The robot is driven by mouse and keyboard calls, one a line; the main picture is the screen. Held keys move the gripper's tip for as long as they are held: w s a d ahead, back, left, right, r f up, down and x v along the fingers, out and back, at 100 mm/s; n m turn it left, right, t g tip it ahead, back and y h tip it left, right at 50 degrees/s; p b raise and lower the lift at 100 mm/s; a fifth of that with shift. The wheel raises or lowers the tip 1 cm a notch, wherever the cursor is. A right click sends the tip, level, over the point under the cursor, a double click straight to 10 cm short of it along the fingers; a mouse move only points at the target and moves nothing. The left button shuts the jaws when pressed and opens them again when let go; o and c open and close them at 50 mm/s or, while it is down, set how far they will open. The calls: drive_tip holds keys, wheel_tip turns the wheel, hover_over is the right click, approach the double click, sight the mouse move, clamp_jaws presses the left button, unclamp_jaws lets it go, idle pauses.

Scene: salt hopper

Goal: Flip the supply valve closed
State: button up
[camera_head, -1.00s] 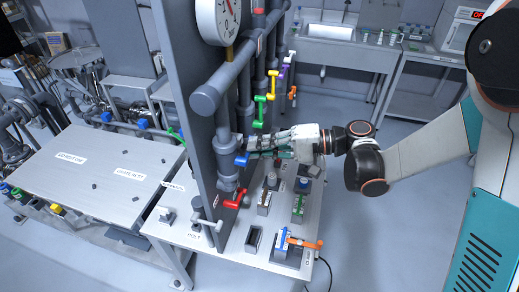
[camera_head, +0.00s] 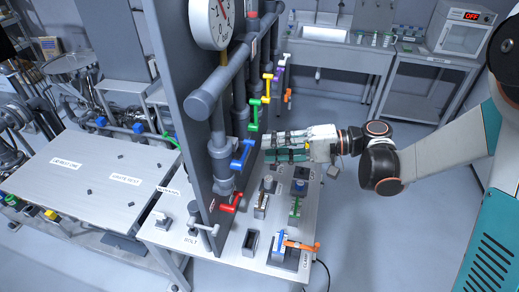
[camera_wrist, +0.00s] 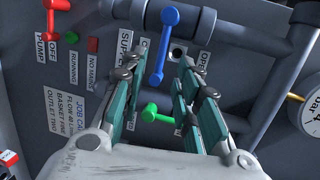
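The blue valve lever (camera_head: 241,154) is on a grey pipe at the panel. In the wrist view the blue lever (camera_wrist: 163,45) hangs up and down the picture beside a label reading SUPPLY (camera_wrist: 125,42). My gripper (camera_head: 266,148) is to the right of the lever in the head view, with a small gap between them. In the wrist view its two teal fingers (camera_wrist: 160,72) are spread with nothing gripped. The lever's lower end shows between the fingertips, seemingly beyond them. A green lever (camera_wrist: 160,113) shows between the fingers.
Red (camera_head: 232,203), green (camera_head: 254,113) and yellow (camera_head: 267,86) levers sit on neighbouring pipes. Below my gripper, the bench (camera_head: 219,244) carries switches and an orange-handled clamp (camera_head: 301,245). A gauge (camera_head: 212,20) hangs above. Open floor lies to the right.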

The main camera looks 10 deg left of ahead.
drive_tip(key=v, duration=0.7)
idle(0.3)
drive_tip(key=s+d+f+t+h+b, duration=0.4)
drive_tip(key=s+d+f+h+b, duration=0.2)
drive_tip(key=s+d+h+b, duration=0.1)
drive_tip(key=s+d+f+t+h+b, duration=0.4)
drive_tip(key=s+d+f+h+b, duration=0.2)
drive_tip(key=d, duration=0.5)
drive_tip(key=s+h+b, duration=0.1)
drive_tip(key=s+h, duration=0.1)
drive_tip(key=shift+d+f+m+t+h, duration=0.25)
drive_tip(key=shift+f+m+t+h, duration=0.05)
drive_tip(key=shift+f+t+h, duration=0.1)
drive_tip(key=shift+s, duration=0.15)
